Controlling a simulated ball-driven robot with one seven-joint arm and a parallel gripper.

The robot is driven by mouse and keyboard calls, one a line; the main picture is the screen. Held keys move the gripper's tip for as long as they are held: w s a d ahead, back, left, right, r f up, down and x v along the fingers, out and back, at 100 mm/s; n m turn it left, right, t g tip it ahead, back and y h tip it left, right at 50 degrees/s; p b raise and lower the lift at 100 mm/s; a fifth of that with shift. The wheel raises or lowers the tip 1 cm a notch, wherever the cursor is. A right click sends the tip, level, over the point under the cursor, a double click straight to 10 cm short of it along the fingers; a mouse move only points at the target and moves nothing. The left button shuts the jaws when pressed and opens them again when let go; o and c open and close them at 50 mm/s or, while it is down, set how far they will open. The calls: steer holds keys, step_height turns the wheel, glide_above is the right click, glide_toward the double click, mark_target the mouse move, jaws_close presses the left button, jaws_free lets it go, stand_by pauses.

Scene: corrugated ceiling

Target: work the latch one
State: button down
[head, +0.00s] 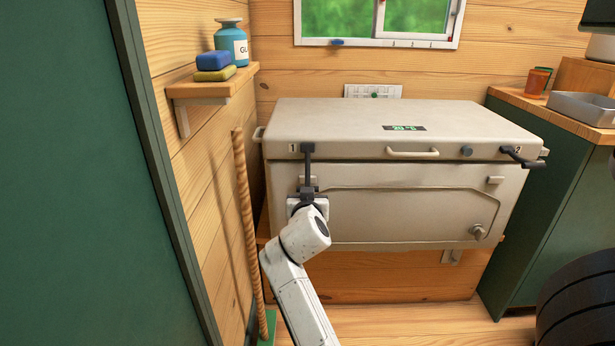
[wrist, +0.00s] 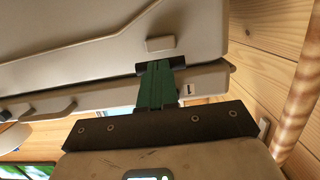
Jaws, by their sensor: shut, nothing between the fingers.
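The pale chest (head: 400,205) has a closed-looking lid (head: 350,116). Latch one (head: 308,148) is a dark fitting beside the label 1 at the lid's front left edge. My gripper (head: 308,168) reaches up to it from below, in line with it. In the wrist view my shut green fingers (wrist: 156,72) overlap a dark piece by the label 1 (wrist: 188,90). They hide much of the latch, and I cannot tell whether they touch it. A small pale block (head: 306,181) sits on the chest front, just below; it also shows in the wrist view (wrist: 160,44).
Latch two (head: 522,158) sticks outward at the lid's right front. A lid handle (head: 412,153) lies between the latches. A wooden wall with a shelf (head: 215,86) and a rope-like pole (head: 246,220) stand close on the left. A tyre (head: 580,305) is at lower right.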

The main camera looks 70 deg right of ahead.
steer(key=shift+t+h, duration=0.5)
steer(key=shift+h, duration=0.3)
steer(key=shift+w+d+f+b, duration=0.25)
steer(key=shift+d+f+b, duration=0.4)
steer(key=shift+b, duration=0.75)
steer(key=shift+w+d+f+b, duration=0.3)
steer(key=shift+d+f+b, duration=0.4)
steer(key=shift+b, duration=0.7)
steer(key=shift+w+d+f+b, duration=0.25)
steer(key=shift+d+f+b, duration=0.4)
steer(key=shift+b, duration=0.75)
